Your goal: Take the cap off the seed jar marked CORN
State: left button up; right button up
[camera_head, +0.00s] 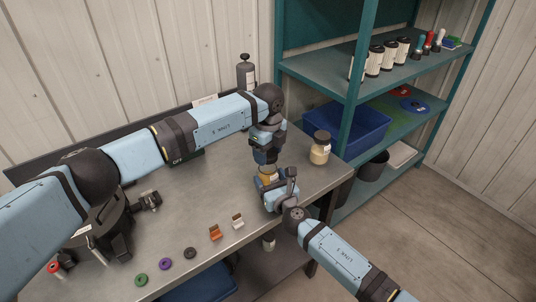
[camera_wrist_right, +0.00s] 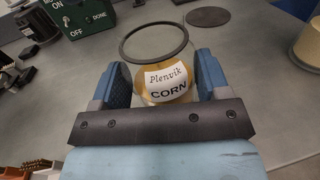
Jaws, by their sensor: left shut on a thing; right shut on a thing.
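The seed jar marked CORN (camera_wrist_right: 167,84) stands between the blue fingers of my right gripper (camera_wrist_right: 166,82), which is shut on its sides. Its label faces the right wrist camera. In the head view the jar (camera_head: 267,173) shows as a small yellowish patch between my two grippers.
Another tan jar with a dark cap (camera_head: 320,149) stands at the bench's right end. Coloured rings and small clips, including an orange clip (camera_head: 215,232), lie along the front. A shelf (camera_head: 320,72) with a blue bin (camera_head: 347,130) stands behind on the right.

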pick_arm(q)
jog(key=shift+r, duration=1.5)
pick_arm(e)
jog(key=o, duration=1.8)
